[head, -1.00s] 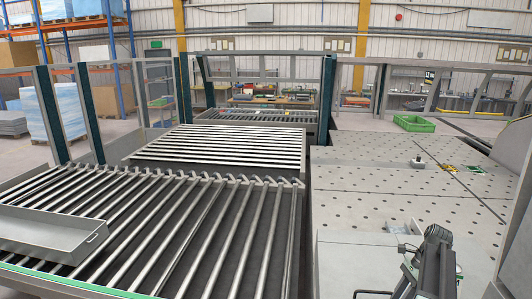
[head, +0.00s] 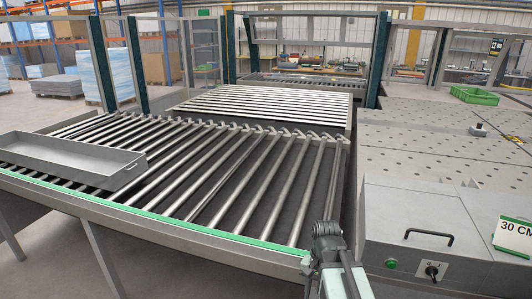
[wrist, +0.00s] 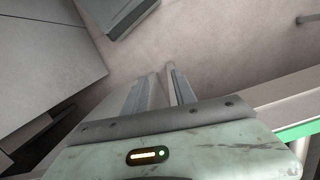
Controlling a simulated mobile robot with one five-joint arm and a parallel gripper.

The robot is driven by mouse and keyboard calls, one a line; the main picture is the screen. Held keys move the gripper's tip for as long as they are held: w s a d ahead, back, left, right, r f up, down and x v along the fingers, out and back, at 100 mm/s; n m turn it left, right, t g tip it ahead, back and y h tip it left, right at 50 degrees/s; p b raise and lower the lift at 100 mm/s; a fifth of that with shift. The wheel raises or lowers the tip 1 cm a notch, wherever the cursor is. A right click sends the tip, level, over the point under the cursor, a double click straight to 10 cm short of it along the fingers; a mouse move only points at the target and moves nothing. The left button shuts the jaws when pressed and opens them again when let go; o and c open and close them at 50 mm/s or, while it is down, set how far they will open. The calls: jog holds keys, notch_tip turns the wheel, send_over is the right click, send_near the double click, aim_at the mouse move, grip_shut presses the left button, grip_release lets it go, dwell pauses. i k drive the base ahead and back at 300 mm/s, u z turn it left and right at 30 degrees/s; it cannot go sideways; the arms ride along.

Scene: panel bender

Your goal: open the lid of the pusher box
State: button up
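The pusher box is a grey metal box (head: 400,215) at the lower right of the head view. Its flat lid lies shut on top and carries a black bar handle (head: 430,236). A green button (head: 391,264) and a black rotary switch (head: 432,270) sit on its front face. My arm stands to the left of the box in the head view, and my fingers cannot be made out there. In the wrist view my gripper (wrist: 163,73) points over bare floor, with nothing seen held.
A roller conveyor (head: 240,180) with a green front edge fills the middle, with a grey tray (head: 70,158) on its left. A perforated table (head: 440,145) lies behind the box. A "30 CM" sign (head: 512,238) stands at the box's right. A green crate (head: 475,95) is farther back.

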aim_at(440, 224)
jog(key=z, duration=0.5)
jog(key=k, duration=1.3)
jog(key=u, duration=0.75)
jog(key=i, duration=1)
jog(key=z, duration=0.1)
